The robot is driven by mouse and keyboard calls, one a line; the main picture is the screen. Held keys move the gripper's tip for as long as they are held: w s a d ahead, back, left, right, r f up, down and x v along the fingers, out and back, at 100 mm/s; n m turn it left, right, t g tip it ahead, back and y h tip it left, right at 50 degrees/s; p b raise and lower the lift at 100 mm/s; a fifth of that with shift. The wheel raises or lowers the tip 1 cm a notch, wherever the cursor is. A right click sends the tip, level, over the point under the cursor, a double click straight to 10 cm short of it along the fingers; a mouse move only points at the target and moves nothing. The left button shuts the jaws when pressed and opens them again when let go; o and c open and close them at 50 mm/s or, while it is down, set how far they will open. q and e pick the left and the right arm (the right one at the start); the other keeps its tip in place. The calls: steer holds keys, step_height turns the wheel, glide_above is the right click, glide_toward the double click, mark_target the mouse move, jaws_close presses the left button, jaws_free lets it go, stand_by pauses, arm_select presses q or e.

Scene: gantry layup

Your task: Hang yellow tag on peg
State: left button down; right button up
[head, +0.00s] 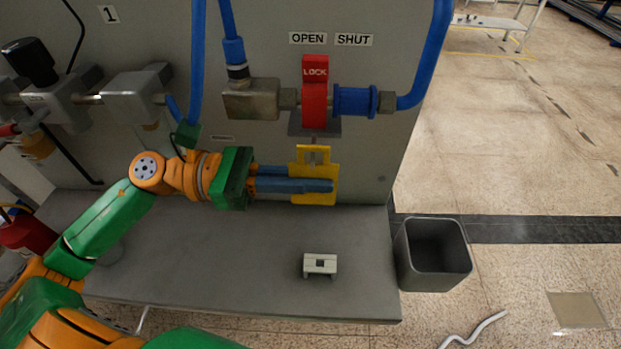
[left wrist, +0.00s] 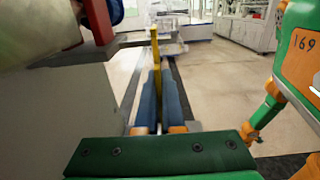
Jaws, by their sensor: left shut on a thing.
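The yellow tag (head: 326,172) is a flat plate with an opening near its top, held upright in front of the grey panel, just below the red LOCK handle (head: 315,92). My left gripper (head: 319,186) is shut on the lower part of the tag. In the left wrist view the tag (left wrist: 155,48) shows edge-on between the blue fingers (left wrist: 158,88). A small metal piece, perhaps the peg (head: 314,156), shows at the tag's opening under a grey bracket (head: 314,130). I cannot tell whether it passes through the opening. My right gripper is not in view.
A blue pipe (head: 424,62) and a metal valve body (head: 251,99) flank the handle. A small pale block (head: 320,264) sits on the grey shelf (head: 220,262). A dark bin (head: 404,262) stands right of the shelf. The shelf is mostly clear.

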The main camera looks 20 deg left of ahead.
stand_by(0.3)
arm_select(q)
steer(key=c, duration=1)
jaws_free()
steer(key=shift+o, duration=0.2)
steer(key=shift+a+f, duration=0.1)
steer(key=b+v, duration=0.4)
steer(key=v, duration=0.3)
